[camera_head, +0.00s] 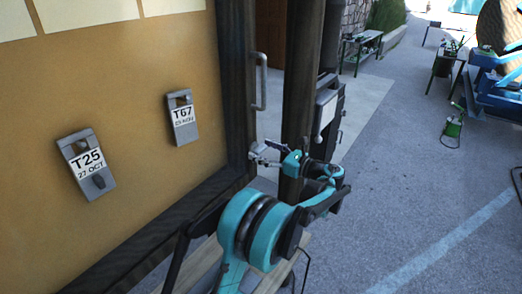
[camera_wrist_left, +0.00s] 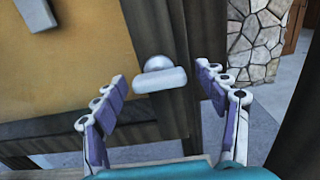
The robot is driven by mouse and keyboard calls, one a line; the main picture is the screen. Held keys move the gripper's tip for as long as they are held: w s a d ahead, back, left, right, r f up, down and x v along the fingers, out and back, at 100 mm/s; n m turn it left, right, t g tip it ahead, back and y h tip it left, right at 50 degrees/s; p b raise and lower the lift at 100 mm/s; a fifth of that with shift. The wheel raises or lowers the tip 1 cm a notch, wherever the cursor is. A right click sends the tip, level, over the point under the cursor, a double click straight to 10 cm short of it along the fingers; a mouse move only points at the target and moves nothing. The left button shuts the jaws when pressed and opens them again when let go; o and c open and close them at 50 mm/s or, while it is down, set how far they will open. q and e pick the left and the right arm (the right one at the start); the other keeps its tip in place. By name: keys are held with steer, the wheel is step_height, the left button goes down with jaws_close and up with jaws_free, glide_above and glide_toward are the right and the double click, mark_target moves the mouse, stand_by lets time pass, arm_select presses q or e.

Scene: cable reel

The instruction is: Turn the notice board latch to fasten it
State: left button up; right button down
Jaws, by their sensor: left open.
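The notice board (camera_head: 135,215) is a yellow-orange panel in a dark wooden frame (camera_head: 237,60). The latch (camera_wrist_left: 160,80) looks like a pale grey, rounded bar with a round knob behind it, on the dark upright of the frame in the left wrist view. The bar lies nearly crosswise, slightly tilted. My left gripper (camera_head: 264,152) is at the lower part of the right upright in the head view and hides most of the latch there. Its open fingers (camera_wrist_left: 162,88) stand either side of the latch; contact cannot be told. My right gripper is out of view.
A metal pull handle (camera_head: 261,82) stands on the upright above my left gripper. Grey tag holders T25 (camera_head: 101,189) and T67 (camera_head: 191,137) are on the board. A dark post (camera_head: 301,85) and grey box (camera_head: 327,112) stand behind my arm.

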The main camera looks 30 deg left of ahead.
arm_select(q)
steer(key=shift+a+r, duration=0.1)
steer(key=shift+a, duration=0.3)
steer(key=c, duration=1.2)
steer(key=shift+o, duration=0.2)
